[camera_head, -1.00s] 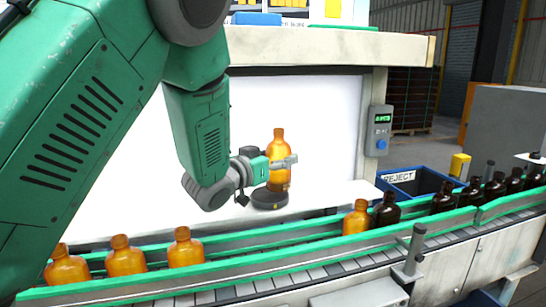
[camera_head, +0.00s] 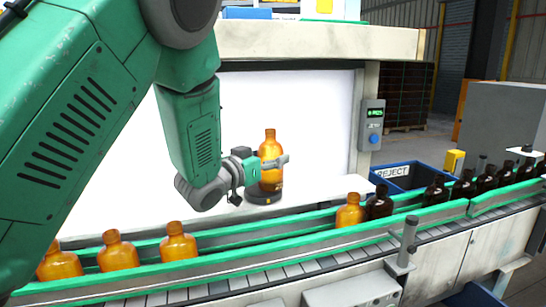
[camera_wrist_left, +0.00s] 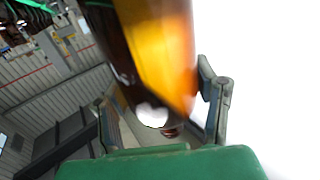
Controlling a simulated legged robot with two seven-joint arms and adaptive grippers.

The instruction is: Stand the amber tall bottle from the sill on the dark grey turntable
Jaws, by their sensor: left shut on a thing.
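The amber tall bottle (camera_head: 270,152) is upright at the dark grey turntable (camera_head: 264,196), in front of the white backdrop. Its base is at the turntable's top; I cannot tell whether it fully touches. My left gripper (camera_head: 274,164) is shut around the bottle's body from the left. In the left wrist view the bottle (camera_wrist_left: 160,50) fills the upper middle, between the two fingers of the gripper (camera_wrist_left: 165,112). My right gripper is in neither view.
A conveyor with green rails (camera_head: 330,240) runs across the front, carrying several amber bottles (camera_head: 178,242) and dark bottles (camera_head: 379,203). A blue reject bin (camera_head: 400,174) stands at the right. A grey control box (camera_head: 372,125) is on the post.

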